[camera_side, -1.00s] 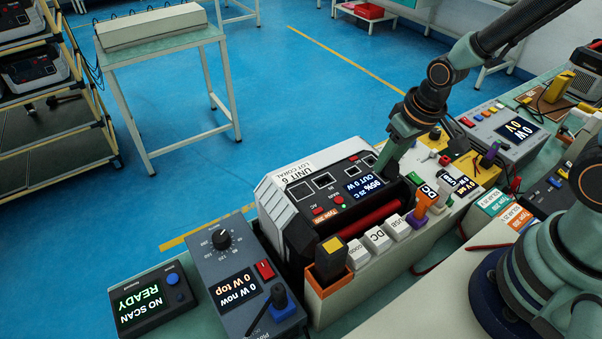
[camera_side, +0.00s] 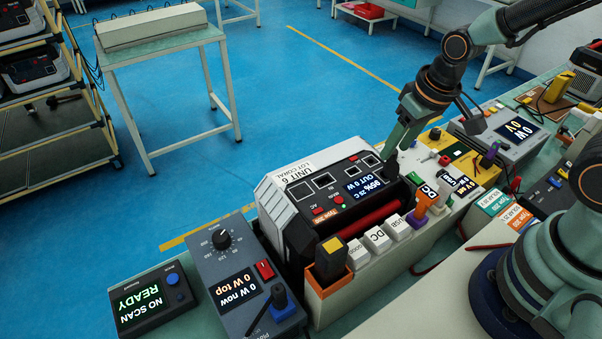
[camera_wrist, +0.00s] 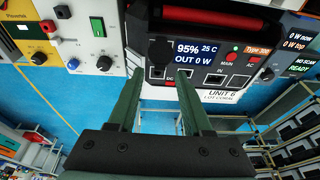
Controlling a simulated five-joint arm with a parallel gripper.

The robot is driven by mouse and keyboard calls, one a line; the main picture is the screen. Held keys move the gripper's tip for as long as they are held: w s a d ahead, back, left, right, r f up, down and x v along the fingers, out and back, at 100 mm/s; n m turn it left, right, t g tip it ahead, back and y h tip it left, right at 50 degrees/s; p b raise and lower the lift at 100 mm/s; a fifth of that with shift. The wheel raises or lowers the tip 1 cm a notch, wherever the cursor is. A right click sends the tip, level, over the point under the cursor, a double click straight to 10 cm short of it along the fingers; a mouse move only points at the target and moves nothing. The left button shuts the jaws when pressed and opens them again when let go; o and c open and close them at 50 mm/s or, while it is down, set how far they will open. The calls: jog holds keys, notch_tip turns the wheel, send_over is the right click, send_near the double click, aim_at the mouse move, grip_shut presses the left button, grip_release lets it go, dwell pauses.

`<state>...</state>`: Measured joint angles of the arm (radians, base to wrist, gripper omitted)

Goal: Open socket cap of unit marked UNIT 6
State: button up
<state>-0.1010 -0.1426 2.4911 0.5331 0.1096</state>
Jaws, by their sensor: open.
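UNIT 6 is a dark power unit with a white end panel (camera_side: 268,200) and a lit display reading 95% and OUT 0 W. In the wrist view its control panel (camera_wrist: 223,68) shows beyond my fingers. A round dark socket cap (camera_wrist: 161,49) lies flat on the panel beside the display; in the side view a dark round part (camera_side: 391,169) at my fingertips appears to be this cap. My gripper (camera_wrist: 162,76) is open and empty, its two fingers spread over the panel on either side of a small square port. Contact with the panel cannot be told.
A grey load box (camera_side: 240,280) and a NO SCAN scanner (camera_side: 150,300) stand left.

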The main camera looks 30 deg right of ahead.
aim_at(391, 167)
jog(key=v, duration=0.7)
jog(key=shift+r, duration=0.35)
jog(key=shift+s, duration=0.1)
jog(key=o, duration=0.4)
jog(key=shift+c, duration=0.2)
jog(key=w+f+g, duration=0.1)
jog(key=f, duration=0.3)
jog(key=w+f+g, duration=0.1)
jog(key=f, duration=0.2)
jog(key=w+f+g, duration=0.1)
jog(key=f, duration=0.3)
jog(key=shift+a+f, duration=0.15)
jog(key=shift+f, duration=0.25)
jog(key=shift+c, duration=0.2)
